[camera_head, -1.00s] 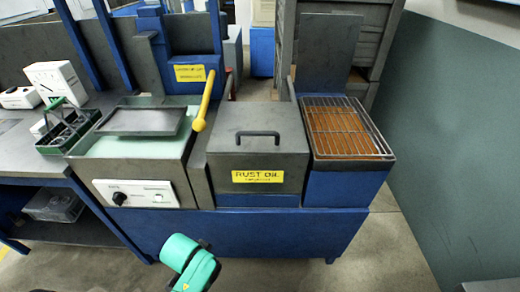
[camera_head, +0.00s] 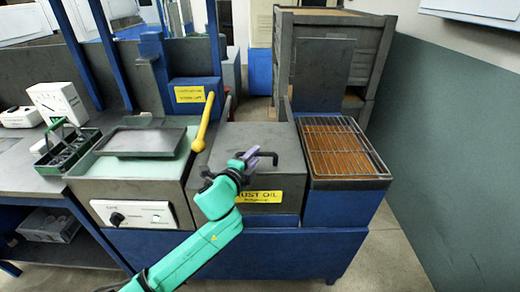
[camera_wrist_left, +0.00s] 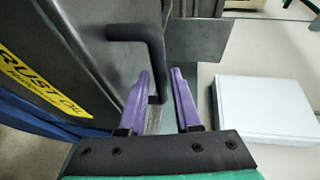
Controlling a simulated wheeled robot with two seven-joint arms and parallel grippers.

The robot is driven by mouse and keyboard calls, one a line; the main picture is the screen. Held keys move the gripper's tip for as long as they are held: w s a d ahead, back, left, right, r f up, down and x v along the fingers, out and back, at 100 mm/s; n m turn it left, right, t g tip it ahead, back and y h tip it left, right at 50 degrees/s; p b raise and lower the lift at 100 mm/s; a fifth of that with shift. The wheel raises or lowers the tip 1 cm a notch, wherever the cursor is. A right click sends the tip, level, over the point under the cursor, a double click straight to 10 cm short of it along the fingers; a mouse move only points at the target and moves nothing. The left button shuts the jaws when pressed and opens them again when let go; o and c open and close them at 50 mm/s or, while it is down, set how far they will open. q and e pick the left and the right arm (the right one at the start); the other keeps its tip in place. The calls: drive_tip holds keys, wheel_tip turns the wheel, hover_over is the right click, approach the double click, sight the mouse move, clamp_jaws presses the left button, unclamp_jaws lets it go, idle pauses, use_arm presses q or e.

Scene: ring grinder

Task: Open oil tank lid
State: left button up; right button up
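The oil tank lid (camera_head: 245,133) is a dark grey flat cover, lying shut on the tank with the yellow RUST OIL label (camera_head: 275,196). Its black bar handle (camera_head: 269,154) is partly hidden behind my gripper in the head view. My left gripper (camera_head: 252,156) is over the front of the lid, at the handle. In the left wrist view the purple fingers of the left gripper (camera_wrist_left: 162,74) are apart, and one leg of the handle (camera_wrist_left: 155,62) reaches down between or just beside them. Contact cannot be told. My right gripper is not in view.
A yellow-handled lever (camera_head: 203,122) stands just left of the tank. A wire rack over an orange-brown tray (camera_head: 345,150) is on the right. A green tool caddy (camera_head: 68,150) and a grey tray (camera_head: 140,142) are on the left. A green-grey wall (camera_head: 455,150) bounds the right.

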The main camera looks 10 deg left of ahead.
use_arm(q)
drive_tip(key=x, duration=0.5)
clamp_jaws()
idle(1.3)
